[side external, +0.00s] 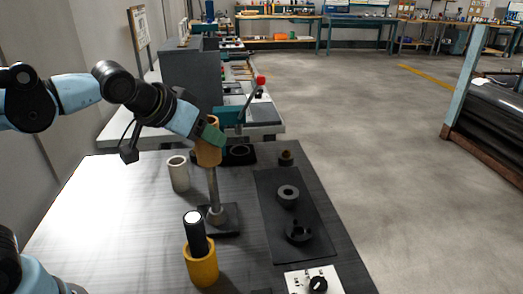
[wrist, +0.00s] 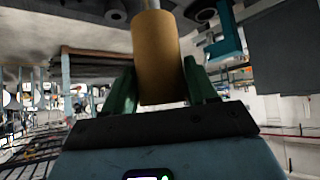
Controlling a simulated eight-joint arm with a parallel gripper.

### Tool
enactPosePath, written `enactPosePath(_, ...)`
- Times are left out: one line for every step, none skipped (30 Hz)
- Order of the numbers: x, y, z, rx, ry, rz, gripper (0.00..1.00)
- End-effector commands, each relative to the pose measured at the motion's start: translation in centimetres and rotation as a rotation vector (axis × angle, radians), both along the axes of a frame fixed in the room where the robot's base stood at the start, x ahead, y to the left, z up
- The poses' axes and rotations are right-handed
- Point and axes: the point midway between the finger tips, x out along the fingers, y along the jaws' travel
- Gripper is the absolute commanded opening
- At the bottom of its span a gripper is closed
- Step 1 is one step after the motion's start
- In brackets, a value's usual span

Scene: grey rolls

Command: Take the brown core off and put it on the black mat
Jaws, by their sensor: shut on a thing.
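The brown core (side external: 208,154) is high at the upper part of an upright grey post (side external: 214,192) on a dark base. The post meets the core's lower end; how far it reaches inside is hidden. My gripper (side external: 213,134) is shut on the core with its green fingers. In the wrist view the brown core (wrist: 158,60) sits between the two green fingers of my gripper (wrist: 160,85), and a bit of the post shows beyond its far end. The black mat (side external: 268,200) lies on the table right of the post.
A white cup-like roll (side external: 179,174) stands left of the post. A yellow holder (side external: 201,267) with a black roll is in front.

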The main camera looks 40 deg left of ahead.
Motion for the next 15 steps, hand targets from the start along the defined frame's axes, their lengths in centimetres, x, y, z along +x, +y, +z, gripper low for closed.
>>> enactPosePath(0.0, 0.0, 0.3, 0.0, 0.0, 0.0, 0.38)
enactPosePath(0.0, 0.0, 0.5, 0.0, 0.0, 0.0, 0.38)
enactPosePath(0.0, 0.0, 0.7, 0.0, 0.0, 0.0, 0.38)
enactPosePath(0.0, 0.0, 0.8, 0.0, 0.0, 0.0, 0.38)
enactPosePath(0.0, 0.0, 1.0, 0.0, 0.0, 0.0, 0.38)
enactPosePath(0.0, 0.0, 1.2, 0.0, 0.0, 0.0, 0.38)
enactPosePath(0.0, 0.0, 1.4, 0.0, 0.0, 0.0, 0.38)
enactPosePath(0.0, 0.0, 1.5, 0.0, 0.0, 0.0, 0.38)
enactPosePath(0.0, 0.0, 1.8, 0.0, 0.0, 0.0, 0.38)
enactPosePath(0.0, 0.0, 1.9, 0.0, 0.0, 0.0, 0.38)
enactPosePath(0.0, 0.0, 2.1, 0.0, 0.0, 0.0, 0.38)
enactPosePath(0.0, 0.0, 2.3, 0.0, 0.0, 0.0, 0.38)
enactPosePath(0.0, 0.0, 2.5, 0.0, 0.0, 0.0, 0.38)
enactPosePath(0.0, 0.0, 2.6, 0.0, 0.0, 0.0, 0.38)
enactPosePath(0.0, 0.0, 2.8, 0.0, 0.0, 0.0, 0.38)
